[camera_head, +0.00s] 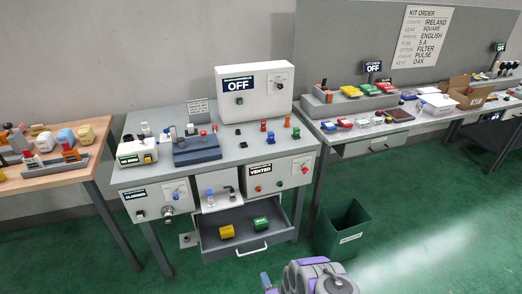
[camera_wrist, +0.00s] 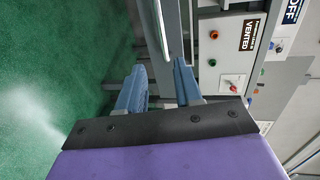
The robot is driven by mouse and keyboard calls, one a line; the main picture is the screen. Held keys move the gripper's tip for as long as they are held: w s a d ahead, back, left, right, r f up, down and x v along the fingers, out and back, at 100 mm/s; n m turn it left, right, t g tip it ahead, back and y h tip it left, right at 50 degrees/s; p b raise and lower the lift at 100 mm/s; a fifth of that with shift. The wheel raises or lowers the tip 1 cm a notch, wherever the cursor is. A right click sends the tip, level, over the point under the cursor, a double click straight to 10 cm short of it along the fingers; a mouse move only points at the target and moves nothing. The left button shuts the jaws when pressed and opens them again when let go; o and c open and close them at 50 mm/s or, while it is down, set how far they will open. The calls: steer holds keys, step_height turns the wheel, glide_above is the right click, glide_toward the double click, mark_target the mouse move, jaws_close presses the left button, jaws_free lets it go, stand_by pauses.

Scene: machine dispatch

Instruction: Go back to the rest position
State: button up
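My gripper (camera_wrist: 160,88) shows in the wrist view as two blue fingers with a clear gap between them. It is open and nothing is held between the fingers. In the head view, purple and grey parts of my arm show at the bottom centre, low in front of the workbench (camera_head: 240,150). The wrist view appears turned on its side, with the bench front and its VENTED panel (camera_wrist: 248,35) at the right.
An open drawer (camera_head: 241,238) holding yellow and green blocks sticks out of the bench. A green bin (camera_head: 342,230) stands on the floor to its right. A wooden table (camera_head: 60,175) is at the left and a kit order bench (camera_head: 360,132) at the right. The green floor (camera_head: 430,220) is clear at right.

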steer(key=w+d+r+n+g+h, duration=0.3)
steer(key=w+d+r+n+g, duration=0.25)
steer(key=w+d+r, duration=0.4)
steer(key=s+d+r+n+g+h, duration=0.1)
steer(key=s+d+r+g, duration=0.15)
steer(key=r, duration=0.75)
steer(key=s+d+r+n+g+h, duration=0.1)
steer(key=s+d+r+n, duration=0.15)
steer(key=r, duration=0.85)
steer(key=s+r+n+g, duration=0.2)
steer(key=s+r+g, duration=0.1)
steer(key=s+r, duration=1.2)
steer(key=s+a+r+n+g, duration=0.1)
steer(key=s+r, duration=0.1)
steer(key=s, duration=0.7)
steer(key=s+a+r+n+g, duration=0.1)
steer(key=s+r+g, duration=0.1)
steer(key=s, duration=0.7)
steer(key=s+a+r+n+g, duration=0.1)
steer(key=s+r, duration=0.2)
steer(key=s, duration=0.6)
steer(key=shift+r+n+g, duration=0.3)
steer(key=shift+r+g, duration=0.05)
steer(key=shift+g, duration=0.05)
steer(key=shift+w+a, duration=0.1)
